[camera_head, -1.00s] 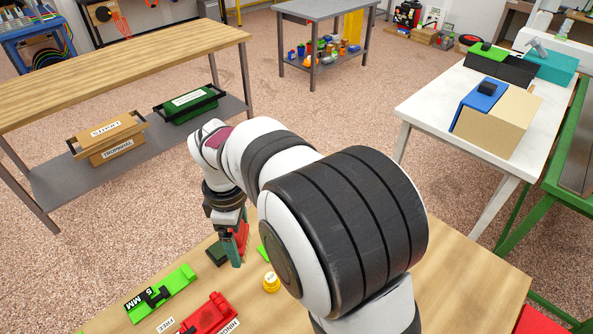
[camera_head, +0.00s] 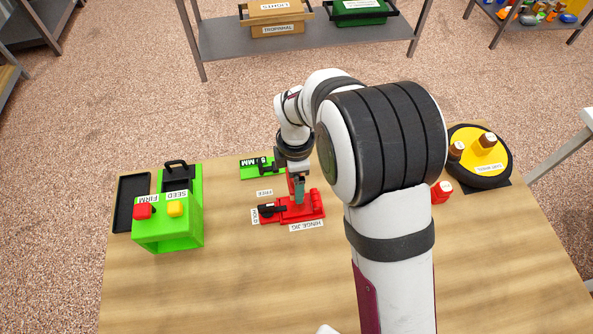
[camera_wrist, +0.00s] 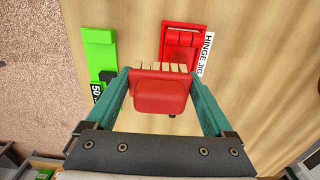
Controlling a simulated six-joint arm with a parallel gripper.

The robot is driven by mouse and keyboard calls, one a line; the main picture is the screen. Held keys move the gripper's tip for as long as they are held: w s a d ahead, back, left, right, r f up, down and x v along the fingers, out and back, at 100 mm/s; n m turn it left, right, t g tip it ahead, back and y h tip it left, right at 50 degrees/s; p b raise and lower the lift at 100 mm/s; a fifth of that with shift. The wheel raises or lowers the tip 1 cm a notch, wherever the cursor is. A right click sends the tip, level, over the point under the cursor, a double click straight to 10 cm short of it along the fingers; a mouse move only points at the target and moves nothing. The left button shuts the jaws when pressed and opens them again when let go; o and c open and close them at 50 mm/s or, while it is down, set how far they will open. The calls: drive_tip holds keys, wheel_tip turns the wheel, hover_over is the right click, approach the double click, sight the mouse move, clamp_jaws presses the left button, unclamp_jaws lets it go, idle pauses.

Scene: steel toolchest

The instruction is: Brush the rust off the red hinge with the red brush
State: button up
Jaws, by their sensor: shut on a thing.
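My gripper (camera_head: 298,194) is shut on the red brush (camera_wrist: 160,92), which sits between its teal fingers in the wrist view, pale bristles showing beyond the red body. In the head view the brush is mostly hidden by the fingers. The red hinge (camera_wrist: 182,45) lies in the red hinge jig (camera_head: 298,211), ahead of the bristles in the wrist view. In the head view my fingers are at the jig's far edge. I cannot tell whether the bristles touch the hinge, and rust is too small to make out.
A green fixture marked MM (camera_head: 258,173) lies behind the jig. A green box (camera_head: 167,229) with red and yellow buttons stands left. A yellow turntable (camera_head: 478,150) with brown-capped items and a red bottle (camera_head: 441,191) are right. The near wooden tabletop is clear.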

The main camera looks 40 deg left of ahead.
sight(301, 218)
drive_tip(key=shift+f, duration=1.6)
drive_tip(key=shift+s+d+f, duration=0.35)
drive_tip(key=shift+f, duration=0.2)
drive_tip(key=shift+s+d, duration=1.8)
drive_tip(key=shift+w+a, duration=2.2)
drive_tip(key=shift+r, duration=4)
